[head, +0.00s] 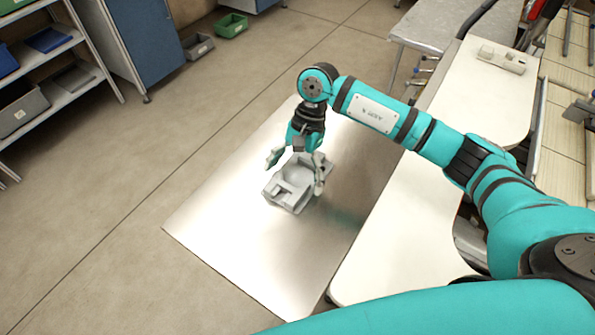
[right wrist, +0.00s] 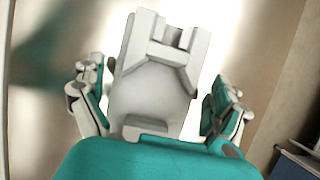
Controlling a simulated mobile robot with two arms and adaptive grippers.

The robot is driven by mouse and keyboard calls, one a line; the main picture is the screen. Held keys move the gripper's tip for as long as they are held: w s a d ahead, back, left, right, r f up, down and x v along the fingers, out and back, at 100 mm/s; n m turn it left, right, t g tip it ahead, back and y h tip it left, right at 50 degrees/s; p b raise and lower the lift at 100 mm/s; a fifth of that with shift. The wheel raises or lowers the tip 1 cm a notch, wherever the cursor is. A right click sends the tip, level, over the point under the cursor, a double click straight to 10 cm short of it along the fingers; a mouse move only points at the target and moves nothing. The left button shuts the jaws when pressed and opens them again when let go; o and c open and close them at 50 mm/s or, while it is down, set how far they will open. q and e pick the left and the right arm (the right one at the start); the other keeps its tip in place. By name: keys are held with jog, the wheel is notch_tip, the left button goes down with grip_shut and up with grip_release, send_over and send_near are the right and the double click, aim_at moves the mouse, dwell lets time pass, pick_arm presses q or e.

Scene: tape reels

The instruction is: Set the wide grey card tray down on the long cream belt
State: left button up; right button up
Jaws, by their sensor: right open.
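The grey card tray (head: 285,192), a moulded piece with raised blocks and a recess, is on or just above a shiny metal surface in the head view. My right gripper (head: 296,172) is over it, open, with one finger on each side. In the right wrist view the tray (right wrist: 150,92) lies between the spread fingers of my right gripper (right wrist: 156,90), with gaps visible on both sides. A long cream surface (head: 395,245), likely the belt, runs along the right of the metal surface; my arm crosses over it. My left gripper is out of view.
The metal surface (head: 235,225) is bare around the tray. A small pale box (head: 501,58) sits at the far end of the cream surface, whose near part is clear. Shelves with bins (head: 50,75) stand far left. A green bin (head: 231,25) is on the floor behind.

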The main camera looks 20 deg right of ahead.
jog(key=shift+c, duration=0.5)
jog(key=c, duration=1.3)
jog(key=shift+o, duration=0.2)
